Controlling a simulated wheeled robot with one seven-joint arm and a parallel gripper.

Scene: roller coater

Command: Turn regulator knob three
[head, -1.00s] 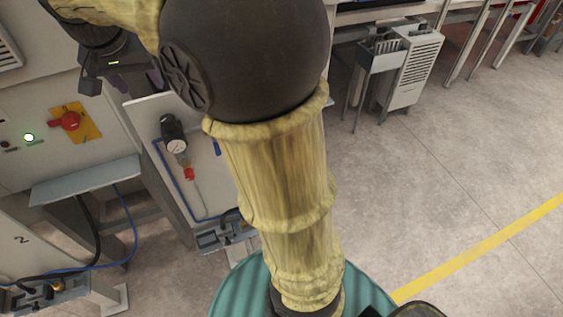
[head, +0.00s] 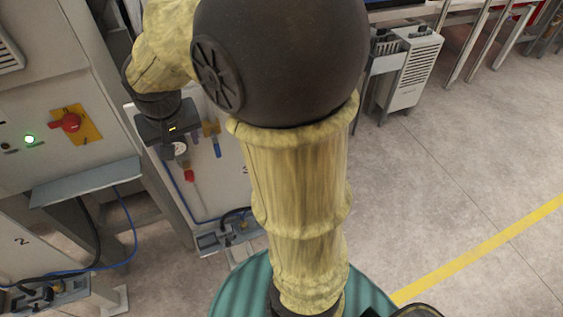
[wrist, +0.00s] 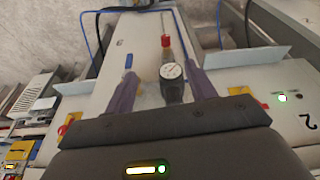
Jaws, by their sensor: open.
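The regulator (wrist: 172,72) on the panel marked 3 has a round white-faced gauge and a dark knob (wrist: 174,92). A red fitting (wrist: 166,42) and a clear tube run from it. My gripper (wrist: 161,69) is open, its two purple fingers on either side of the regulator. The knob lies between the fingers, with visible gaps, and its near end is partly hidden by the gripper body. In the head view the gauge (head: 180,149) shows just below my wrist, which hides the knob.
A blue handle (wrist: 128,61) is close to the left finger in the wrist view. Panel 3 (head: 228,180) stands beside a cabinet with a red rotary switch (head: 71,123) and a grey shelf (head: 85,182). Open floor (head: 450,180) lies to the right.

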